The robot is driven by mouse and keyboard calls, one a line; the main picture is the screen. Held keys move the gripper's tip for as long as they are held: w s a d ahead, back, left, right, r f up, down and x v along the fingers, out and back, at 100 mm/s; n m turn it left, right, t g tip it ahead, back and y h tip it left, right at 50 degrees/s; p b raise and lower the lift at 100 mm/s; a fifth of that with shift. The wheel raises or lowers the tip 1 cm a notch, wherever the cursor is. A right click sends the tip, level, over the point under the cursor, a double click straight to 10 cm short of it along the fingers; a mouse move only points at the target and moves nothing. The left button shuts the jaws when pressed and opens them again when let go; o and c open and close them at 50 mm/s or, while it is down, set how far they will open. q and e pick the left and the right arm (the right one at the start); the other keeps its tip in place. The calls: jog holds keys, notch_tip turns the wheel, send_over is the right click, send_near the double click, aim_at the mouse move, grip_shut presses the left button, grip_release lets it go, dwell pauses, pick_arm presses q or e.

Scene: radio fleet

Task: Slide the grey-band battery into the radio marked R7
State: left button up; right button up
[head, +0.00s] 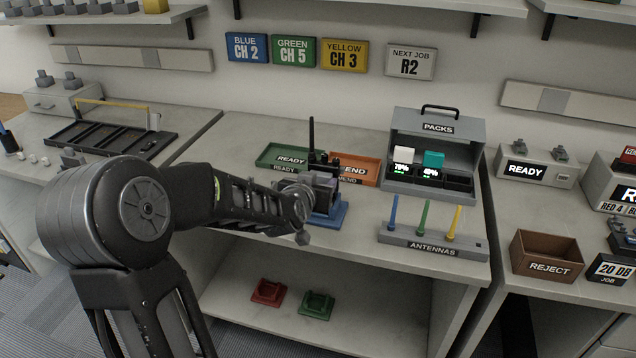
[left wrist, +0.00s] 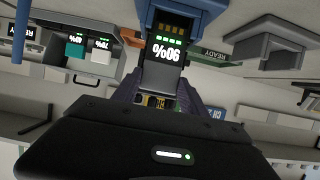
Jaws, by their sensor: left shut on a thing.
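My left gripper (head: 322,182) comes in from the left and is shut on a dark pack at the blue stand (head: 332,215) on the middle bench. In the left wrist view the fingers (left wrist: 157,98) flank a dark face reading 90% with green bars, which I take as the battery (left wrist: 165,62). Its far end meets the blue stand (left wrist: 205,7); I cannot tell how deep it sits. A dark radio with a tall antenna (head: 311,132) shows behind the gripper, largely hidden. My right gripper is not in view.
Behind stand a green READY tray (head: 270,155) and an orange tray (head: 367,170). The grey PACKS case (head: 437,127) holds white and teal packs at the right. The ANTENNAS rack (head: 430,240) stands in front of it. A lower shelf holds red and green stands.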

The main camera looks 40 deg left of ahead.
pick_arm(q)
jog(key=shift+f+b, duration=0.7)
jog(key=shift+f, duration=0.1)
jog(key=o, duration=1.6)
jog(key=v, duration=0.7)
jog(key=shift+s+r, duration=0.15)
jog(key=shift+s, duration=0.2)
jog(key=shift+d, duration=0.15)
